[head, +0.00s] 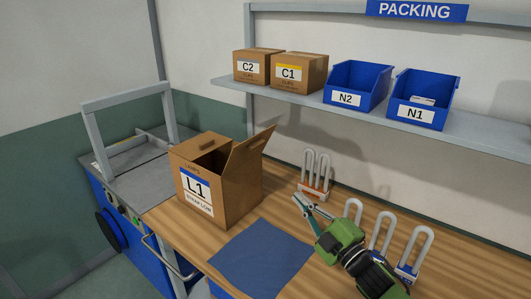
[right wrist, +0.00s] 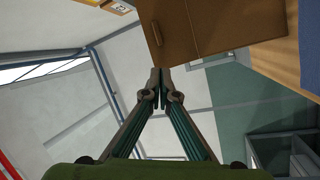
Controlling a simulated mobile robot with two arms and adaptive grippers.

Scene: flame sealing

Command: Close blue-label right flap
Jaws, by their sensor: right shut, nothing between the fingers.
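The L1 carton (head: 220,195) with the blue-topped label (head: 196,190) stands on the wooden bench. Its right flap (head: 250,152) stands up, tilted outward to the right. The left top panel (head: 203,145) lies flat, and a dark opening shows between them. My right gripper (head: 299,200) is shut and empty, to the right of the carton and apart from it. In the right wrist view its fingertips (right wrist: 160,82) meet just below brown cardboard (right wrist: 215,25), seemingly the carton; whether they touch it is unclear. My left gripper is out of view.
A blue mat (head: 262,258) lies in front of the carton. An orange-based rack (head: 314,180) stands behind my right gripper, with more grey loops (head: 418,252) to the right. The shelf above holds cartons C2 (head: 250,67) and C1 (head: 298,74) and blue bins (head: 358,85).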

